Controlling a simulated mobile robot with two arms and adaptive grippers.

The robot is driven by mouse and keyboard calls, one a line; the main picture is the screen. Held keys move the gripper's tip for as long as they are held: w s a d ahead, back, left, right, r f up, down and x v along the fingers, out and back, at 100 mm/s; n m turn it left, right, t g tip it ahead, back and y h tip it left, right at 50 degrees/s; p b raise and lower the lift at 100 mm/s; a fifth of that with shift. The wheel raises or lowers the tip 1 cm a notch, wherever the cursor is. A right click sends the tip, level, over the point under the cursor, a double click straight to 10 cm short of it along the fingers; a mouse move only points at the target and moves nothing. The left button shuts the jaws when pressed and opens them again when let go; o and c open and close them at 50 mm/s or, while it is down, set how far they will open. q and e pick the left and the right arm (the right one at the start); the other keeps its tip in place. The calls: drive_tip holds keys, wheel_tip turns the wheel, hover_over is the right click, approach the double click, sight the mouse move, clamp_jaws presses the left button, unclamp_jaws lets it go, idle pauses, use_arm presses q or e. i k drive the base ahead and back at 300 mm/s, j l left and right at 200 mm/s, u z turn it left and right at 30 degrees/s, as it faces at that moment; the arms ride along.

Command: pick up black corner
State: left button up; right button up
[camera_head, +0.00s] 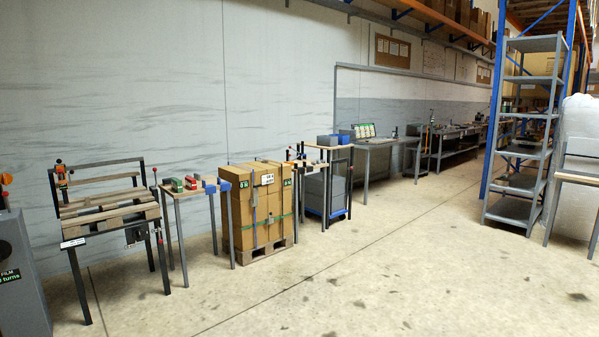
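I cannot make out a separate black corner for certain at this distance. A stack of brown cardboard boxes (240,213) stands on a wooden pallet (262,252), with green straps and grey upright strips on it. To its left is a small wooden-topped table (192,196) with red, green and blue items on it. Farther left is a black-framed stand (151,180) bearing wooden slats, with a dark boxy item (137,234) at its front. Neither of my grippers shows in this view.
A grey cabinet (22,285) labelled "FILM" stands at the left edge. Right of the boxes are a cart with blue bins (328,140) and workbenches (375,143) along the wall. A grey shelf rack (515,180) stands at right. The concrete floor (370,270) in front is clear.

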sight(301, 170)
drive_tip(key=i+z, duration=0.1)
drive_tip(key=i, duration=6.2)
